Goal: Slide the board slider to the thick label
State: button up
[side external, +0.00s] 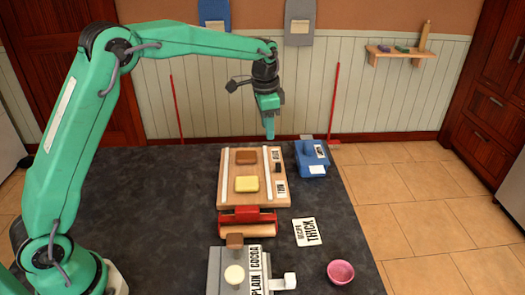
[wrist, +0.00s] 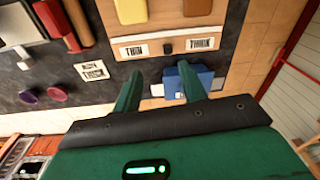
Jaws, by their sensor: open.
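The wooden board (side external: 226,187) lies on the dark table, and it also shows at the top of the wrist view (wrist: 232,38). Its slider (side external: 278,168) is a small dark knob on the right edge; in the wrist view the slider (wrist: 167,47) sits between the thin label (wrist: 135,51) and the thick label (wrist: 201,44), touching neither. In the side view the thick label (side external: 276,153) is at the far end and the thin label (side external: 281,188) nearer. My gripper (side external: 269,136) hangs above the board's far end. In the wrist view its fingers (wrist: 158,79) are apart and empty.
A blue device (side external: 312,160) stands right of the board. A yellow slab (side external: 247,184) and brown slab (side external: 246,157) lie on the board. A red roller (side external: 247,216), recipe card reading thick (side external: 307,232), pink bowl (side external: 341,272) and grey box (side external: 216,270) are nearer.

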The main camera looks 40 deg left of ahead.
jog(key=m+g, duration=0.1)
jog(key=m, duration=0.1)
send_over(278, 165)
notch_tip(278, 165, down, 7)
jog(key=shift+w+f, duration=0.1)
jog(key=shift+f, duration=0.1)
jog(key=shift+f, duration=3.9)
grip_shut()
